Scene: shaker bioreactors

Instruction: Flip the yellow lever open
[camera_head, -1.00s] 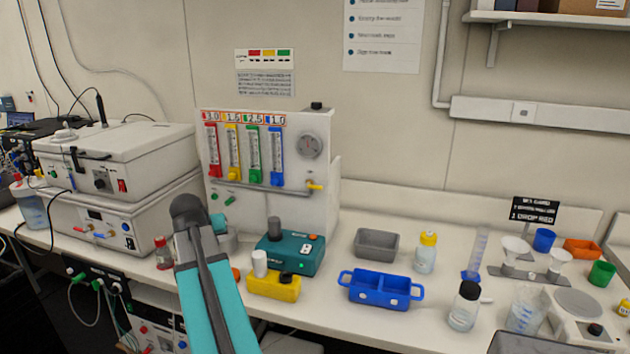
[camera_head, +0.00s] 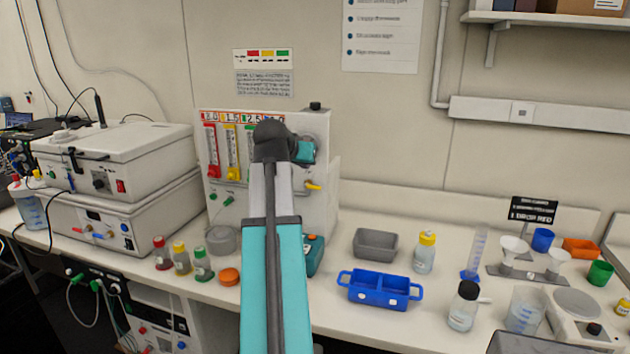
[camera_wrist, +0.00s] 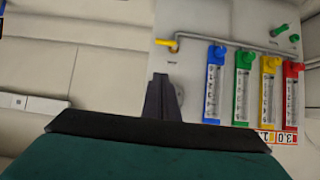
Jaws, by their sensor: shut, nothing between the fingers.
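The yellow lever (camera_head: 313,186) sits at the lower right of the white flowmeter panel (camera_head: 328,165), at the end of a grey pipe. It points right and slightly down in the head view. In the wrist view, where the panel appears upside down, the yellow lever (camera_wrist: 166,43) is near the top centre. My gripper (camera_wrist: 160,78) is shut and empty. Its tips show just below the lever in that picture; whether they touch it I cannot tell.
Red, yellow, green and blue flowmeters (camera_wrist: 215,85) stand beside the lever. Air before the panel's right side is open.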

